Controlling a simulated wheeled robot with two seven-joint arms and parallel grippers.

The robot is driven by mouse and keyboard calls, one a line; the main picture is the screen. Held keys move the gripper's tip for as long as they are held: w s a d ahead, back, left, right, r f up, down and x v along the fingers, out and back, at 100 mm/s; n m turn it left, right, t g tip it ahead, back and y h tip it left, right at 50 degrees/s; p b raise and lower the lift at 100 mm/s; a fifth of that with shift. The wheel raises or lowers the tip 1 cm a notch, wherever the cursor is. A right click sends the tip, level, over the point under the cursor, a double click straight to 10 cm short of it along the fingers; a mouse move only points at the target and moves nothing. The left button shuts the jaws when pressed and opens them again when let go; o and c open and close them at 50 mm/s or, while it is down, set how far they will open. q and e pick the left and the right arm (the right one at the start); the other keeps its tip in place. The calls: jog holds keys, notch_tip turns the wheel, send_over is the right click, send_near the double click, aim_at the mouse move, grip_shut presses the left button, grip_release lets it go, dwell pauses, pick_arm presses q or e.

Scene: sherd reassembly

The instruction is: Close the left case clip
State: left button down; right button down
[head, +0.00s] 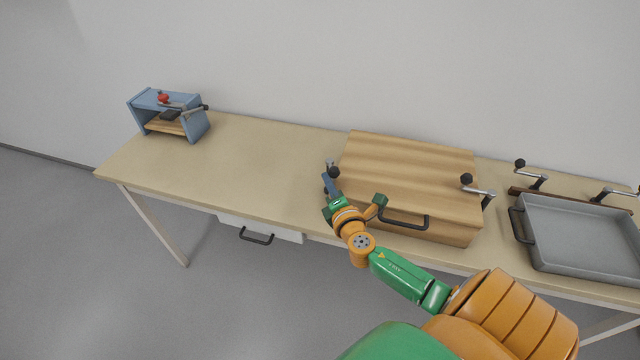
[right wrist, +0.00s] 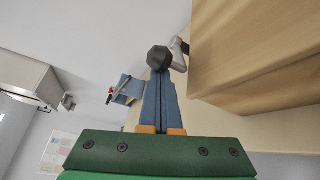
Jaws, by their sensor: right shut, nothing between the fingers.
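The wooden case (head: 408,165) lies shut on the table, with a black handle (head: 404,222) on its front. The left case clip (head: 333,171) is at the case's left side. Its black knob (right wrist: 158,57) and part of its metal lever (right wrist: 178,48) show in the right wrist view; the rest is hidden. My right gripper (head: 328,180) is shut and empty at the left side of the case. Its blue fingertips (right wrist: 158,76) are right at the knob; I cannot tell whether they touch it. My left gripper is out of view.
The right case clip (head: 478,189) is on the case's right side. A grey tray (head: 582,235) with clamp levers (head: 532,176) is at the right. A blue stand (head: 198,124) with a red knob is at the far left. The table (head: 240,160) between is clear.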

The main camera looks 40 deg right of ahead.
aim_at(358, 182)
jog(key=shift+s+d+f, duration=0.15)
jog(key=shift+s+d, duration=0.35)
jog(key=shift+d, duration=0.15)
jog(key=shift+s+d+b, duration=0.15)
jog(key=shift+d+b, duration=0.3)
jog(key=shift+d, duration=0.2)
jog(key=shift+s+d+b, duration=0.2)
jog(key=shift+d, duration=0.4)
jog(key=shift+s+d+b, duration=0.15)
jog(key=shift+s+d, duration=0.05)
jog(key=shift+d, duration=0.35)
jog(key=shift+d+b, duration=0.45)
jog(key=shift+d, duration=1.25)
jog(key=v, duration=0.7)
jog(key=shift+a, duration=0.1)
